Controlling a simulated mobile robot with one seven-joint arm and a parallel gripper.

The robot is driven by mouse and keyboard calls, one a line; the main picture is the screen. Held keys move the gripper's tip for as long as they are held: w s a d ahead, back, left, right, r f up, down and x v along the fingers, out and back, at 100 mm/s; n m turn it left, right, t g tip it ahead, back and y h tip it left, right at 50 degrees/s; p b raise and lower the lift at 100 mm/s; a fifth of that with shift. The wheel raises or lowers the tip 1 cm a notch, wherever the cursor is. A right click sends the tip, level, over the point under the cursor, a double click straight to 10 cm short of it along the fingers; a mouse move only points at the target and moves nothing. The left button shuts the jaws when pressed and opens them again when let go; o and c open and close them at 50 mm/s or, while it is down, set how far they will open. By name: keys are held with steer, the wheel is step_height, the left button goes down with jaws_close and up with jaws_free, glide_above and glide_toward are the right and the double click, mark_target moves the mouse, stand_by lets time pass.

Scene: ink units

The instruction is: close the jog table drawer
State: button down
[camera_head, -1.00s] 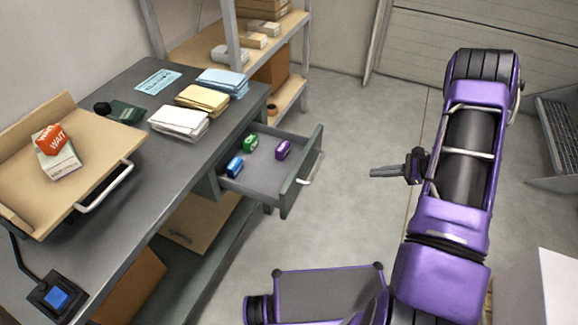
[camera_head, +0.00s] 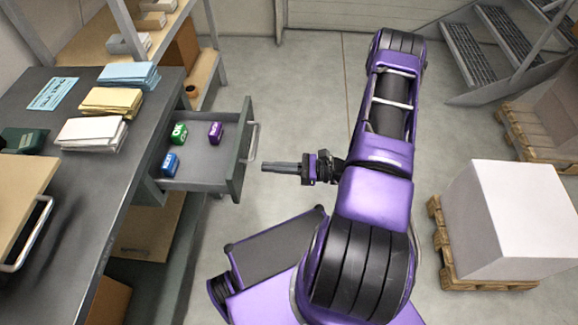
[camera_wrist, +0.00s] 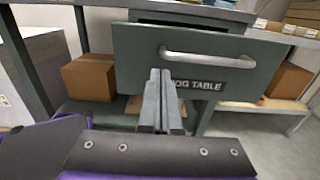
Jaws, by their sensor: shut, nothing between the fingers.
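The jog table drawer (camera_head: 205,163) is pulled out from the grey table in the head view. It holds a green, a blue and a purple small block. Its front panel (camera_wrist: 140,60) faces me in the wrist view, with a pale bar handle (camera_wrist: 205,58) and the lettering "JOG TABLE" below it. My gripper (camera_head: 266,167) is shut and empty, to the right of the drawer front and pointing at it. In the wrist view the shut fingers (camera_wrist: 160,78) overlap the panel left of the lettering, below the handle's left end. A small gap to the panel shows in the head view.
The grey table (camera_head: 90,190) carries paper stacks (camera_head: 110,100) and a tan tray (camera_head: 20,195). A white block on a pallet (camera_head: 445,262) stands at the right. Open floor lies behind my arm. A cardboard box (camera_wrist: 88,77) sits under the table.

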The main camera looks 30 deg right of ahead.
mark_target(240, 165)
steer(key=x, duration=0.5)
steer(key=shift+w+a, duration=0.2)
steer(key=shift+a, duration=0.1)
steer(key=shift+a, duration=0.1)
